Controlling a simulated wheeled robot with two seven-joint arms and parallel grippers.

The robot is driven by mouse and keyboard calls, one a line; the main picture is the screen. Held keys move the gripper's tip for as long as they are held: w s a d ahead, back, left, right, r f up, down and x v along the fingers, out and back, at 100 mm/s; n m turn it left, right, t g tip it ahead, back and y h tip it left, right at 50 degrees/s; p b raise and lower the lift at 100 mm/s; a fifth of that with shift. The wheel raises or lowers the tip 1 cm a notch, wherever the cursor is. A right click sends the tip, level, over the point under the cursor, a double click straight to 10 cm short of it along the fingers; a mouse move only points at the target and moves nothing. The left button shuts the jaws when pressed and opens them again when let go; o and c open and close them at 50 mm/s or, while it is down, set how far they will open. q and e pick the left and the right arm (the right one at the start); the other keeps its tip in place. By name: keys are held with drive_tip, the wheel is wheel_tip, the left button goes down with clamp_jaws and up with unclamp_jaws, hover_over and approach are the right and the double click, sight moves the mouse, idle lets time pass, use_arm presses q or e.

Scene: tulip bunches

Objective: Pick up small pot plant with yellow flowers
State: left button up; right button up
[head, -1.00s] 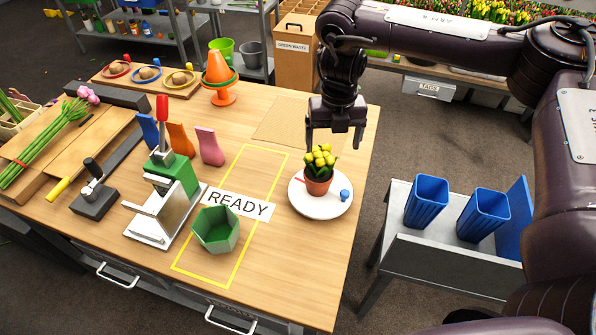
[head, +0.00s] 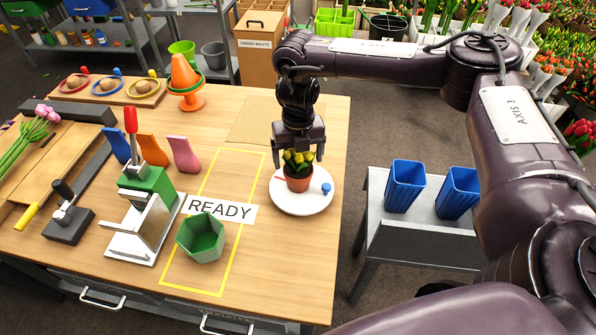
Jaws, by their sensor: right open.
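The small pot plant with yellow flowers (head: 298,171) stands upright in a terracotta pot on a round white plate (head: 302,204), near the table's right side. My right gripper (head: 298,156) points down over the plant, its fingers open on either side of the yellow flowers. The fingertips are around flower height, above most of the pot. I cannot tell whether they touch the flowers. My left gripper is not in view.
A blue knob-like item (head: 326,188) lies on the plate. A green hexagonal pot (head: 202,238) and a READY label (head: 221,209) are left of the plate. A metal press (head: 146,205) stands further left. Blue cups (head: 405,186) stand on a side bench to the right.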

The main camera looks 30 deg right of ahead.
drive_tip(key=shift+c, duration=0.2)
drive_tip(key=c, duration=1.5)
